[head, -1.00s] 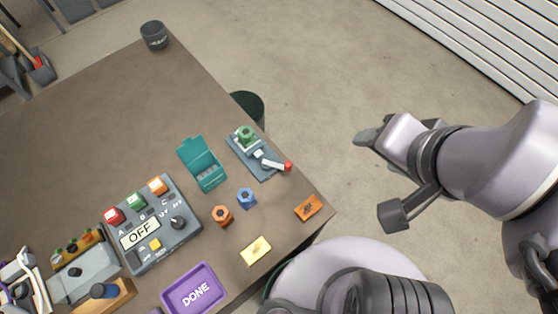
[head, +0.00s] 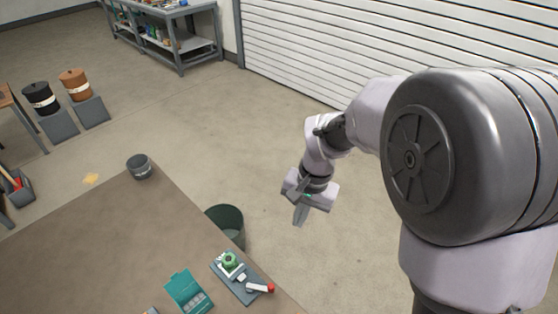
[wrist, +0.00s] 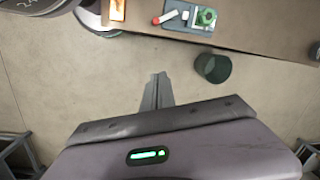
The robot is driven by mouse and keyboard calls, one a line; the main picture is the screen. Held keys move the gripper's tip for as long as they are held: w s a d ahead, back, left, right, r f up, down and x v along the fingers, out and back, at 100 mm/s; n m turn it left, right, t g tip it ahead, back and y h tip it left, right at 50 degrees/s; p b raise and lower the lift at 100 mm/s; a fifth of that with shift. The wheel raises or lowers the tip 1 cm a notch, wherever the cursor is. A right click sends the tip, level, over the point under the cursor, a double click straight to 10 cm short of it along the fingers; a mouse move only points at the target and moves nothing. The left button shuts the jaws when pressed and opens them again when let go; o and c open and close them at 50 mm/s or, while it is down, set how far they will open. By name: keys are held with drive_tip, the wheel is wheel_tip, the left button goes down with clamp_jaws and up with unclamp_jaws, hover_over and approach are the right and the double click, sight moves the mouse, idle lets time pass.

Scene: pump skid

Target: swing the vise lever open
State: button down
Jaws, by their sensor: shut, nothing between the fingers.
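The vise (head: 234,272) sits near the right edge of the table, with a green round part (head: 230,260) on its grey base. Its lever (head: 259,288) has a red tip and points to the right, towards the table edge. In the wrist view the vise (wrist: 190,14) is at the top, with the red-tipped lever (wrist: 166,16) pointing left. My gripper (head: 300,214) is shut and empty, out over the floor beyond the table edge. It is apart from the vise. The shut fingers also show in the wrist view (wrist: 157,92).
A dark green bin (head: 226,222) stands on the floor by the table edge, between my gripper and the vise. A teal open box (head: 188,292) is left of the vise.

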sight(260, 286)
drive_tip(key=a+f+g+h+p, duration=0.1)
drive_tip(key=a+f, duration=0.3)
drive_tip(key=f, duration=0.6)
drive_tip(key=shift+w+f+n+g+p, duration=0.3)
drive_tip(key=shift+g+p, duration=0.4)
drive_tip(key=shift+p, duration=0.15)
drive_tip(key=s+f, duration=0.2)
drive_tip(key=f, duration=0.1)
drive_tip(key=s+a+f+b, duration=0.1)
drive_tip(key=s+f, duration=0.1)
drive_tip(key=f, duration=0.1)
drive_tip(key=s+f+b, duration=0.1)
drive_tip(key=f, duration=0.2)
drive_tip(key=shift+s+a+f, duration=0.25)
drive_tip(key=shift+s+f, duration=0.1)
drive_tip(key=shift+s, duration=0.05)
drive_tip(key=shift+s+a, duration=0.1)
drive_tip(key=shift+s, duration=0.1)
